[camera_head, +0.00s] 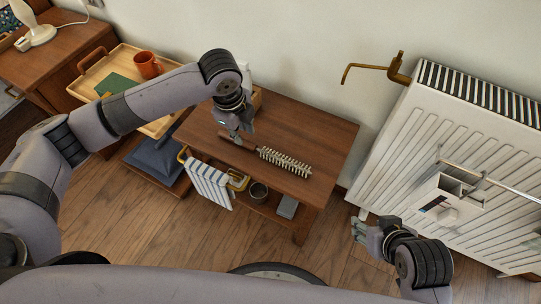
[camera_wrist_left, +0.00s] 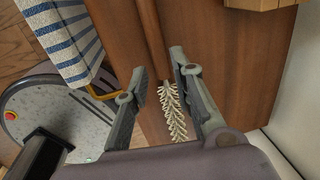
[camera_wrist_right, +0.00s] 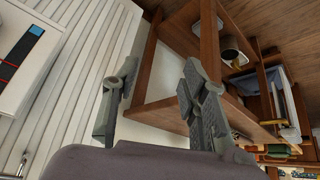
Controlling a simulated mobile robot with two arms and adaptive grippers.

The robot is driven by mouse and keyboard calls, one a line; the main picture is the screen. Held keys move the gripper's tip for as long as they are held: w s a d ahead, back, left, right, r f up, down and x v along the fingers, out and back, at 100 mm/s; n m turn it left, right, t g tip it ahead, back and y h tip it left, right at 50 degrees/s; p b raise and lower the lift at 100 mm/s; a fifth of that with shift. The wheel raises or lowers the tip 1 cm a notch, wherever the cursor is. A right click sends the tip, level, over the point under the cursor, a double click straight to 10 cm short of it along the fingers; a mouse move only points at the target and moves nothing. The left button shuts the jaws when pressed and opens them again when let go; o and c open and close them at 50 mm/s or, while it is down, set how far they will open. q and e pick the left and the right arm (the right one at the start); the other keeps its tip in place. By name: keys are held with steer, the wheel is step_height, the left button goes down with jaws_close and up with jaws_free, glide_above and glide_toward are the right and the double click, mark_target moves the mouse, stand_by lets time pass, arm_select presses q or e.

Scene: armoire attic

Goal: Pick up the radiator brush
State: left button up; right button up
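The radiator brush has pale bristles (camera_head: 285,162) and a brown handle, and lies on the wooden table (camera_head: 320,135). My left gripper (camera_head: 237,135) is over the handle end, partly hiding the handle in the head view. In the left wrist view the bristles (camera_wrist_left: 172,112) show between the spread fingers of my left gripper (camera_wrist_left: 158,64), with the handle running on past the fingertips. The fingers look apart, not closed on the brush. My right gripper (camera_head: 364,230) is low beside the radiator. In the right wrist view (camera_wrist_right: 158,68) its fingers are open and empty.
A white radiator (camera_head: 430,160) with a brass pipe (camera_head: 385,70) stands right of the table. A wooden tray (camera_head: 105,65) holds an orange mug (camera_head: 147,65). A striped cloth (camera_head: 208,183) hangs at the table's front. A tin (camera_head: 259,191) stands on the shelf below.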

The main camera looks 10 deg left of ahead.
mark_target(244, 141)
arm_select(q)
steer(key=shift+f, duration=0.25)
steer(key=f, duration=0.1)
steer(key=f+b, duration=0.1)
steer(key=f, duration=0.1)
steer(key=f+b, duration=0.1)
steer(key=shift+w+f, duration=0.3)
steer(key=shift+w, duration=0.05)
steer(key=shift+f, duration=0.1)
arm_select(e)
steer(key=w+a+r+t+y, duration=0.2)
steer(key=w+r+t, duration=0.4)
steer(key=w, duration=0.3)
steer(key=shift+w+a+r+t, duration=0.3)
steer(key=shift+a+r+t, duration=0.1)
steer(key=shift+a+r, duration=0.35)
arm_select(q)
steer(key=shift+c, duration=0.4)
jaws_close()
arm_select(e)
steer(key=shift+f, duration=0.1)
